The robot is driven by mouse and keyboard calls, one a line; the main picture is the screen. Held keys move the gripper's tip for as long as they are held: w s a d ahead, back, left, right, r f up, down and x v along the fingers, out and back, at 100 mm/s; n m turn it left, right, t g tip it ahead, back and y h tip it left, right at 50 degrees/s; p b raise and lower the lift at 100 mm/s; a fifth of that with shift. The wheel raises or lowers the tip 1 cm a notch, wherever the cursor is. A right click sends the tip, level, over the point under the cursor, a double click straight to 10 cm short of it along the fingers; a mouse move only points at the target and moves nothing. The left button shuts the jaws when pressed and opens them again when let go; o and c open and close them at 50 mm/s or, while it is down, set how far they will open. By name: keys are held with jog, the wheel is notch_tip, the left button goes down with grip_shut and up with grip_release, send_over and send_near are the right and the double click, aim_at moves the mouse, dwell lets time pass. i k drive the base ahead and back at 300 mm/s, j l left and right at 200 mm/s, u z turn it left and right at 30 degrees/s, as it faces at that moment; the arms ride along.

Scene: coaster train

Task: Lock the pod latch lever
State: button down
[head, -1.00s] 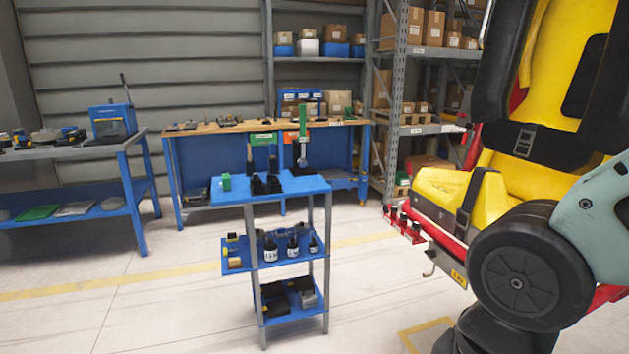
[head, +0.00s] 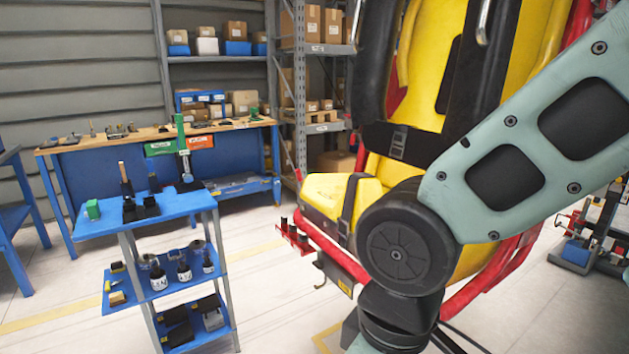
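The yellow coaster seat (head: 330,188) stands in a red frame (head: 489,271) at the right of the middle, with black padded restraints (head: 378,62) and a dark lap strap (head: 394,140). A red bracket with small dark upright parts (head: 293,236) sticks out at its lower left. A grey box with a yellow label (head: 342,275) and a small metal hook is just below it. I cannot tell which part is the pod latch lever. My own arm covers much of the seat's right and lower side. My gripper is out of view, so its state is hidden.
A blue cart (head: 160,212) with bottles and tools on its shelves stands left of the seat. A workbench (head: 110,150) and a grey rack of cartons (head: 319,30) are behind. Floor is clear between cart and seat. Another red-framed unit (head: 600,225) is at the far right.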

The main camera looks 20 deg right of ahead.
aim_at(297, 172)
jog(key=i+l, duration=0.1)
jog(key=l, duration=0.55)
jog(key=i+j+z, duration=0.1)
jog(key=i+j, duration=0.2)
jog(key=i+j+z, duration=0.1)
jog(key=i+j, duration=0.5)
jog(key=i+j+z, duration=0.15)
jog(key=j, duration=0.3)
jog(key=i+j+z, duration=0.1)
jog(key=i+j, duration=0.3)
jog(key=i+j+z, duration=0.1)
jog(key=i+j, duration=0.15)
jog(key=j, duration=0.15)
jog(key=i+j+z, duration=0.1)
jog(key=j, duration=0.3)
jog(key=i+j, duration=0.35)
jog(key=j+z, duration=0.05)
jog(key=j, duration=0.05)
